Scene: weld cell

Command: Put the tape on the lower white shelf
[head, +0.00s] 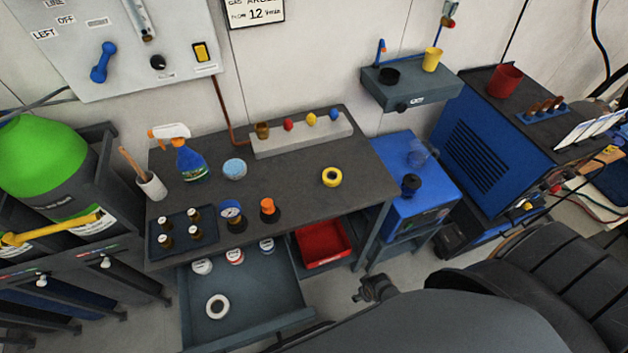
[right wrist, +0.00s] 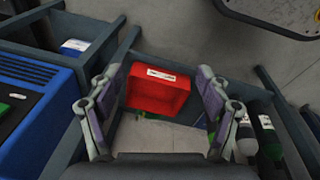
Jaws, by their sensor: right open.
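A white ring (head: 217,306), also like a tape roll, lies in the open grey drawer (head: 262,300) below. I cannot make out a white shelf in either view. My right gripper (right wrist: 160,80) is open and empty in the right wrist view, with its fingers on either side of the red bin (right wrist: 155,92) seen beyond them. The bin also shows under the bench in the head view (head: 322,243). My left gripper is not in view.
Small jars stand at the drawer's back. The bench (head: 290,205) carries a spray bottle (head: 188,160), a gauge (head: 231,212), an orange-capped item (head: 268,207) and a grey block (head: 300,136). A grey wall shelf (head: 410,98) and blue machine (head: 480,150) stand right.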

